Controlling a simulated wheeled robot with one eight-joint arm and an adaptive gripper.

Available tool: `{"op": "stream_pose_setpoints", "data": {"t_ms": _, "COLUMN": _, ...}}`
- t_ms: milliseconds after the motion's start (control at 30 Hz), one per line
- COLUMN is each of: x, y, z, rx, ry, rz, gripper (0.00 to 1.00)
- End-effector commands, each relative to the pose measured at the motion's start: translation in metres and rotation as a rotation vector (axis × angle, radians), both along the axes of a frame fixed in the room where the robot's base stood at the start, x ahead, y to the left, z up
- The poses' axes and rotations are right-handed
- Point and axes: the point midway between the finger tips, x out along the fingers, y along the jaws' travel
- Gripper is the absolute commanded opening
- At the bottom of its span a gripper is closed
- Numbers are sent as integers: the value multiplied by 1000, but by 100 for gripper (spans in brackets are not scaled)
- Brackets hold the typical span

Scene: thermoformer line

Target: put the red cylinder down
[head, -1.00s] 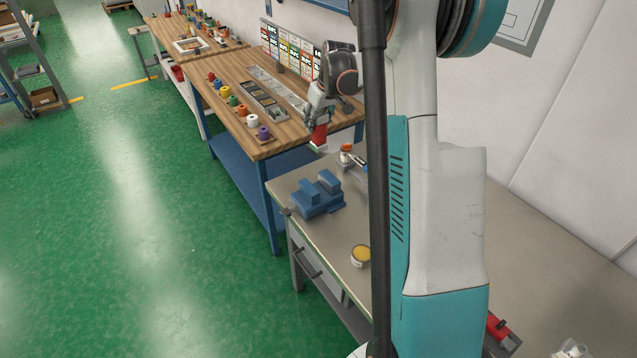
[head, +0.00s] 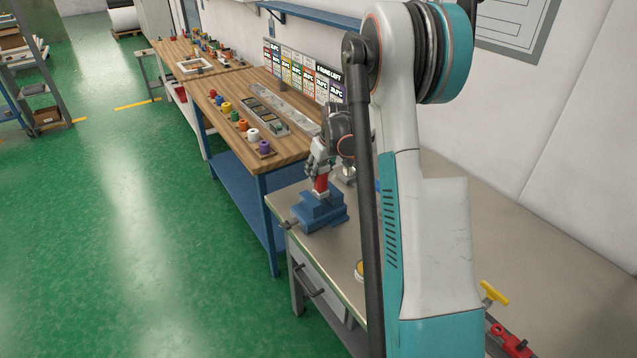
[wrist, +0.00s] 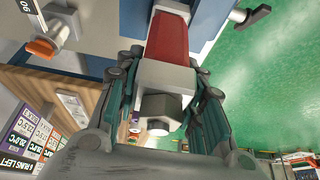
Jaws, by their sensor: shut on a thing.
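The red cylinder (head: 321,184) is held upright in my gripper (head: 319,168), just above or at the top of the blue vise (head: 322,216) on the grey table. In the wrist view the red cylinder (wrist: 168,38) points away from me, with a pale block and a hex-shaped end nearer the camera. The fingers of my gripper (wrist: 163,85) close on this pale part from both sides. The blue vise also shows beside the cylinder in the wrist view (wrist: 208,22). I cannot tell whether the cylinder's lower end touches the vise.
The grey table (head: 285,207) has a yellow tin (head: 359,271), partly hidden by my arm, and a red tool (head: 512,342) at lower right. Beyond it a wooden bench (head: 285,155) carries coloured spools and trays. Green floor lies open at left.

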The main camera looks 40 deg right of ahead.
Motion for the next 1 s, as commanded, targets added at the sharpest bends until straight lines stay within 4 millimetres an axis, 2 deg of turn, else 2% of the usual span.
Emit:
{"op": "stream_pose_setpoints", "data": {"t_ms": 33, "x": 1, "y": 0, "z": -13, "rx": 0, "ry": 0, "rz": 0, "gripper": 0}}
{"op": "stream_pose_setpoints", "data": {"t_ms": 200, "x": 0, "y": 0, "z": -39, "rx": 0, "ry": 0, "rz": 0, "gripper": 0}}
{"op": "stream_pose_setpoints", "data": {"t_ms": 633, "x": 0, "y": 0, "z": -44, "rx": 0, "ry": 0, "rz": 0, "gripper": 0}}
{"op": "stream_pose_setpoints", "data": {"t_ms": 667, "x": 0, "y": 0, "z": -45, "rx": 0, "ry": 0, "rz": 0, "gripper": 38}}
{"op": "stream_pose_setpoints", "data": {"t_ms": 733, "x": 0, "y": 0, "z": -44, "rx": 0, "ry": 0, "rz": 0, "gripper": 54}}
{"op": "stream_pose_setpoints", "data": {"t_ms": 1000, "x": 0, "y": 0, "z": -44, "rx": 0, "ry": 0, "rz": 0, "gripper": 56}}
